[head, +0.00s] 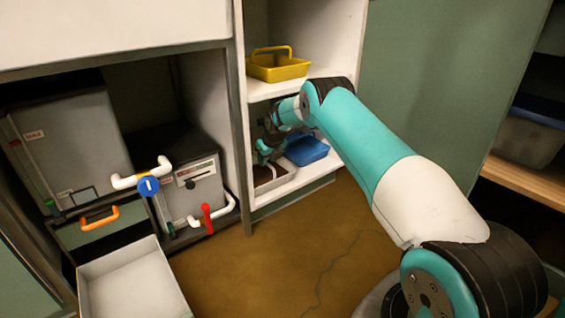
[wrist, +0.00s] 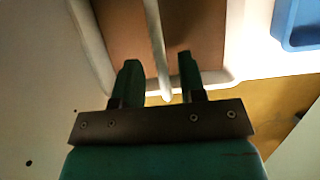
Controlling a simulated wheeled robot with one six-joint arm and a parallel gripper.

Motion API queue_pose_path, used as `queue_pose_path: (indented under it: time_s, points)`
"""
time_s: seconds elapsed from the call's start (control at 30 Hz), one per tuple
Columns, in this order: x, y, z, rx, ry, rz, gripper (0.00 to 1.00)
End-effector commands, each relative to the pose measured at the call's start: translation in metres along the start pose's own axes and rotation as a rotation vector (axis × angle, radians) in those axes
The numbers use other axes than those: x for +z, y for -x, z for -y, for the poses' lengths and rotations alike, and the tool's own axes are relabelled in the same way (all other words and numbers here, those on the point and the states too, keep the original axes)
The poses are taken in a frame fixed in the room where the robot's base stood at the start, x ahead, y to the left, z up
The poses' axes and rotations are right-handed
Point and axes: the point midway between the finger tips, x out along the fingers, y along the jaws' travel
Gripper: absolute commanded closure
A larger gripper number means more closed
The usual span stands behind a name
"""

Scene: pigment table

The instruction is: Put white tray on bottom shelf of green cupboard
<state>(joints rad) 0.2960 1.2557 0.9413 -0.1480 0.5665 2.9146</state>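The white tray (head: 275,186), with a brown inside, sits on the lowest visible shelf (head: 308,181) of the cupboard, at its left side. In the wrist view the white tray (wrist: 232,45) shows its rim and its thin white handle. My gripper (head: 264,152) is at the tray, inside the lower compartment. In the wrist view my gripper (wrist: 157,62) has its fingers apart, with the handle between them and a gap on each side. The cupboard's green door (head: 440,80) stands at the right. My arm hides part of the compartment.
A blue tray (head: 306,150) stands right beside the white tray; it also shows in the wrist view (wrist: 293,25). A yellow tray (head: 278,68) is on the shelf above. Grey machines (head: 75,140) and an open white bin (head: 135,285) are at left. Brown floor (head: 260,255) is clear.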

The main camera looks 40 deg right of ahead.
Motion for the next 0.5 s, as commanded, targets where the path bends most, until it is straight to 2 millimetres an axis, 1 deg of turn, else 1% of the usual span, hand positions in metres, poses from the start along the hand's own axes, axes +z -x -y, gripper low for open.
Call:
queue_pose_path:
  time_s: [0.03, 0.3, 0.5]
  points:
    - [-0.005, 0.009, 0.0, 0.0, -0.001, -0.004, 0.63]
    - [-0.047, 0.026, 0.001, 0.0, -0.003, -0.003, 0.63]
    - [-0.075, 0.034, 0.0, 0.0, -0.002, -0.002, 0.63]
